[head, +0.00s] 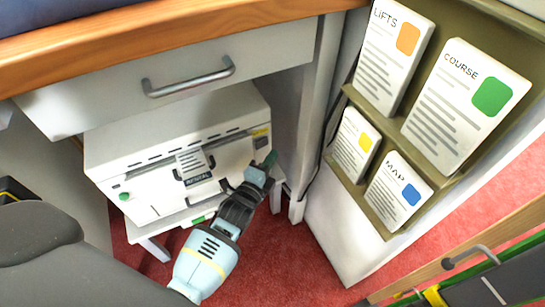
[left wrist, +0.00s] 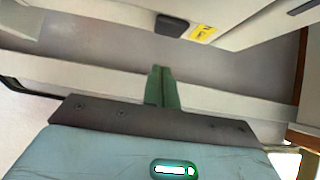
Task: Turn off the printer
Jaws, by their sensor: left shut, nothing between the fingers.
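The printer (head: 165,125) is a white box under the bench drawer, with a paper sheet (head: 190,162) and a dark label on its front. A round green button (head: 124,196) sits at its left front. A yellow label (head: 261,132) is at its right end, with a small dark part (head: 260,142) beside it. The left wrist view shows a yellow label (left wrist: 203,33) beside a dark block (left wrist: 175,23). My left gripper (head: 270,160) is shut and empty near the printer's right front; its green fingers (left wrist: 160,88) are together, below the dark block in the wrist picture. Contact cannot be told.
A drawer with a metal handle (head: 188,79) overhangs the printer. A bench leg panel (head: 303,100) stands close to the right of my gripper. A card rack (head: 393,117) is farther right. Red carpet (head: 260,255) lies below.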

